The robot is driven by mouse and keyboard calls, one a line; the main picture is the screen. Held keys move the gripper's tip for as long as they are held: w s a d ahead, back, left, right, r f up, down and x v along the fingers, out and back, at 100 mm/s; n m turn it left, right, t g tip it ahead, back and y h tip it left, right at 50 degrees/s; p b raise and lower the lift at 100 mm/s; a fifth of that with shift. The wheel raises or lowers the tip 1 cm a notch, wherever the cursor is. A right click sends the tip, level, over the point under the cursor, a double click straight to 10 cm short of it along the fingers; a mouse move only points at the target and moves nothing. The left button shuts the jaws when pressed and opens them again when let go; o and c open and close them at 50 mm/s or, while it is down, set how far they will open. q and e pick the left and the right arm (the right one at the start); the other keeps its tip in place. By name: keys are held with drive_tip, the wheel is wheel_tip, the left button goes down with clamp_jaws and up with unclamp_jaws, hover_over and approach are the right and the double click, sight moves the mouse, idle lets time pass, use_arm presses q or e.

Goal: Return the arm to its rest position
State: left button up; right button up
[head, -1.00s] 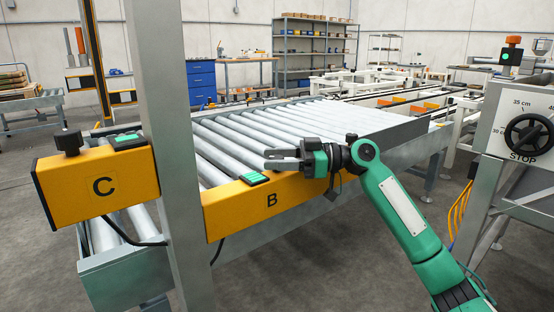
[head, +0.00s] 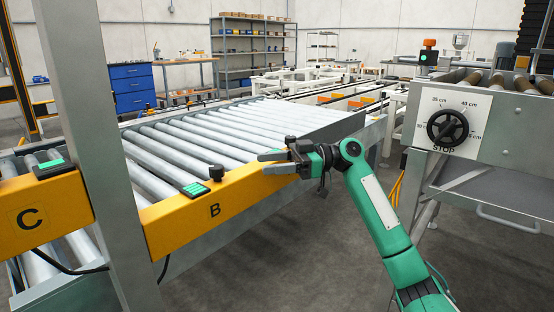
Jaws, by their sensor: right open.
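My right arm is green and comes in from the lower right. Its dark gripper (head: 262,163) is open and empty, its fingers pointing left just above the yellow B panel (head: 240,200) at the edge of the roller conveyor (head: 180,148). The black knob (head: 216,172) and the green-lit button box (head: 195,189) on that panel stand to the left of the fingertips, apart from them. My left gripper is not in view.
A grey post (head: 95,150) and the yellow C panel (head: 45,210) stand at the left. A machine with a black handwheel (head: 447,127) and STOP label is at the right. Bare floor (head: 290,265) lies below the arm.

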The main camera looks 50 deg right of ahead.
drive_tip(key=shift+s+d, duration=0.35)
drive_tip(key=shift+d, duration=0.15)
idle(0.3)
